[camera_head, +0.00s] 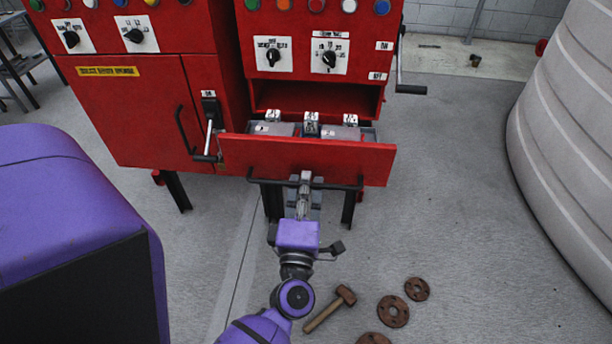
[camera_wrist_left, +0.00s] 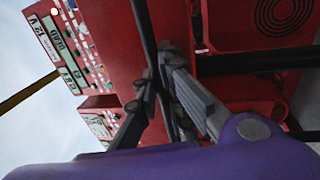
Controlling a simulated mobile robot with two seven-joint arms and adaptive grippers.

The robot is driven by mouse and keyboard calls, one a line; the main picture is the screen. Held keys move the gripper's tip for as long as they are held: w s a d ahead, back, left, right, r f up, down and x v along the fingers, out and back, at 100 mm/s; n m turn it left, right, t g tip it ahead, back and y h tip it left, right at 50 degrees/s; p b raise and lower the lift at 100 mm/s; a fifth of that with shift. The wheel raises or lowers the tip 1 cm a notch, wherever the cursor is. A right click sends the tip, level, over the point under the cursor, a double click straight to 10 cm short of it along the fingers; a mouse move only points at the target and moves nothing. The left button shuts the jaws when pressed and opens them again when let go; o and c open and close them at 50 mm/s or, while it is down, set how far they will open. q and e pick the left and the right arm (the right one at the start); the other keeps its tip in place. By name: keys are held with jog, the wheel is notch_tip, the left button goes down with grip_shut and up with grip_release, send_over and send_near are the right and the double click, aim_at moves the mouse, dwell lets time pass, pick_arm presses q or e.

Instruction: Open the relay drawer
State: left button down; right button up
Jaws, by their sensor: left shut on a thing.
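The relay drawer (camera_head: 340,158) is a red drawer in the right-hand red cabinet, pulled out, with grey relay blocks (camera_head: 312,124) showing inside it. A black bar handle (camera_head: 338,185) runs along its front. My left gripper (camera_head: 305,182) is shut on this handle near its middle. In the left wrist view the fingers (camera_wrist_left: 165,85) close around the black bar (camera_wrist_left: 145,30), with the red drawer front (camera_wrist_left: 110,35) behind it. The drawer's far end is hidden inside the cabinet. My right gripper is not in view.
A second red cabinet (camera_head: 130,115) with a closed door stands to the left. A hammer (camera_head: 330,308) and rusty flanges (camera_head: 393,311) lie on the floor. A large pale tank (camera_head: 565,150) stands right; floor between is clear.

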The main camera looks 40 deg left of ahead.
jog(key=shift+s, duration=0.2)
pick_arm(q)
jog(key=c, duration=1.8)
grip_release()
jog(key=shift+c, duration=0.2)
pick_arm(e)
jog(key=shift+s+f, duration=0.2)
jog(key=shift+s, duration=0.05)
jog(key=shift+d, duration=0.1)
pick_arm(q)
jog(key=v, duration=0.7)
jog(key=shift+s, duration=0.3)
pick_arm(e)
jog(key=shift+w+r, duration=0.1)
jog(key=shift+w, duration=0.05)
pick_arm(q)
jog(key=shift+d, duration=0.15)
